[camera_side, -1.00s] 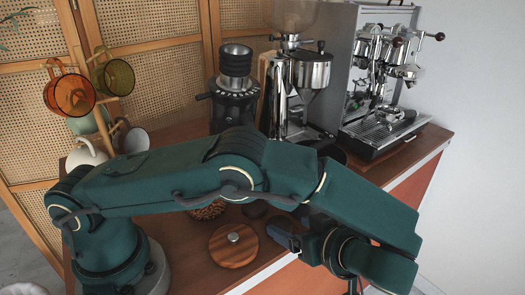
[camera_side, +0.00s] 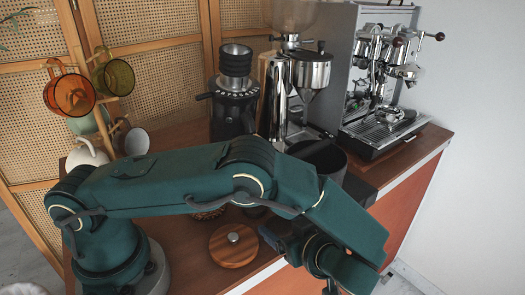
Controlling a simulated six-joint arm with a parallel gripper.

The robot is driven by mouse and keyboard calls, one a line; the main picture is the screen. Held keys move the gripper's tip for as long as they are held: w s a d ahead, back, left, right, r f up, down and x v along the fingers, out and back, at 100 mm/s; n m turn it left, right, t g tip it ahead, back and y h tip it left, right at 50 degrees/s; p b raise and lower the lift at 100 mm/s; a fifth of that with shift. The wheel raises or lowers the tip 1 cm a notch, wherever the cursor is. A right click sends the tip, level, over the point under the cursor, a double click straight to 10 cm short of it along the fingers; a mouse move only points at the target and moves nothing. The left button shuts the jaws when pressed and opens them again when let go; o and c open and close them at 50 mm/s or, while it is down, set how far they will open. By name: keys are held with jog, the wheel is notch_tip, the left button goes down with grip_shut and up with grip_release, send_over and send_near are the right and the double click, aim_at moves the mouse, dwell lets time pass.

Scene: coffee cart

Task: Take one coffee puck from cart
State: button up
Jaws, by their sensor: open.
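My gripper (camera_side: 273,238) is a small dark shape at the front edge of the cart (camera_side: 185,262), just right of the round wooden lid. It is open, but its fingertips are hard to make out, and nothing shows between them. My green arm spans the cart and hides part of its top. I cannot make out a coffee puck for certain.
A round wooden lid with a metal knob (camera_side: 233,246) lies near the front edge. A black round container (camera_side: 328,160) stands before the espresso machine (camera_side: 385,80). A grinder (camera_side: 312,75) and a dark appliance (camera_side: 234,90) stand behind my arm. Mugs hang at left (camera_side: 70,95).

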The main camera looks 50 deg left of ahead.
jog(key=c, duration=1)
jog(key=shift+r, duration=0.1)
